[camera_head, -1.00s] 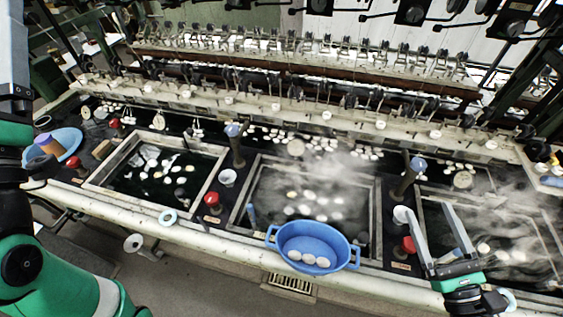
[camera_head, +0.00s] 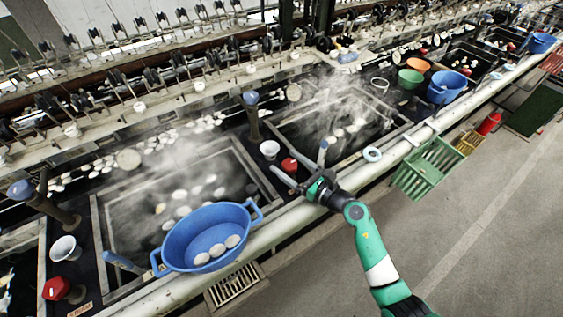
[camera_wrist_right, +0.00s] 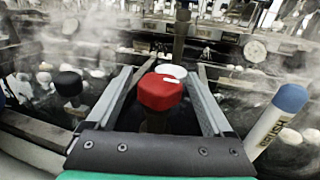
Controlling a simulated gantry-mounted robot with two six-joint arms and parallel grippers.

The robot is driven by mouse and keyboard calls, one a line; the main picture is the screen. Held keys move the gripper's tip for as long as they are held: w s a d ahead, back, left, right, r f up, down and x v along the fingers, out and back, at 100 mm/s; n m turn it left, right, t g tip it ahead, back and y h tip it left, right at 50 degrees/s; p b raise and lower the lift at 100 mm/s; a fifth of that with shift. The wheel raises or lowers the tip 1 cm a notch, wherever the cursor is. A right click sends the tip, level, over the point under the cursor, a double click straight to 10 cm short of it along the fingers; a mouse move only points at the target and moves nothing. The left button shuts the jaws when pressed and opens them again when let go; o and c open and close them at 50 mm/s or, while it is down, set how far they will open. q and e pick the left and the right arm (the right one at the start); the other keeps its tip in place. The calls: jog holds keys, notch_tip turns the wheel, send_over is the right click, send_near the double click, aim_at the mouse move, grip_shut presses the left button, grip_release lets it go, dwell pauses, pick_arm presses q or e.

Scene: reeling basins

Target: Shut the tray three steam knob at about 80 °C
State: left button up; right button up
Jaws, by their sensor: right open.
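A red knob (camera_head: 289,165) stands on the dark counter at the near left corner of a steaming tray (camera_head: 345,160). In the right wrist view the red knob (camera_wrist_right: 160,92) stands upright between the spread fingers, with a white mark on it. My right gripper (camera_head: 298,156) is open, with one finger on each side of the knob. I cannot tell whether the fingers touch it. No temperature reading is legible. My left gripper is out of view.
A white cup (camera_head: 269,149) and a blue-topped post (camera_head: 251,115) stand just behind the knob. A blue basin (camera_head: 207,236) sits on the front edge to the left. Another red knob (camera_head: 56,288) is at lower left. A blue-capped cylinder (camera_wrist_right: 275,120) rises right of the gripper.

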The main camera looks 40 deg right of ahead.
jog(key=shift+w+a, duration=0.1)
jog(key=shift+w, duration=1.2)
grip_shut()
jog(key=shift+r+h+p, duration=0.1)
jog(key=shift+h+p, duration=0.2)
jog(key=shift+p, duration=0.1)
jog(key=m+h+p, duration=0.1)
jog(key=h+p, duration=0.1)
jog(key=m+h+p, duration=0.1)
jog(key=h+p, duration=0.1)
jog(key=d+m+h+p, duration=0.1)
jog(key=m+p, duration=0.1)
jog(key=shift+s+r+g+h, duration=0.1)
jog(key=shift+r+g+h, duration=0.05)
jog(key=shift+g+h, duration=0.25)
jog(key=shift+d+m+g+h+p, duration=0.15)
jog(key=shift+m+g+h+p, duration=0.35)
jog(key=shift+m+h, duration=0.55)
jog(key=shift+s+d+f+m+h, duration=0.15)
jog(key=shift+f+m+h, duration=0.1)
jog(key=shift+h, duration=0.5)
jog(key=shift+s+d+m+g+h, duration=0.1)
jog(key=shift+d+m+g+h, duration=0.05)
jog(key=shift+m+g+h, duration=0.5)
jog(key=shift+s+d+m+g+h, duration=0.15)
jog(key=shift+m+g+h, duration=0.35)
jog(key=shift+h, duration=0.25)
jog(key=shift+g, duration=0.25)
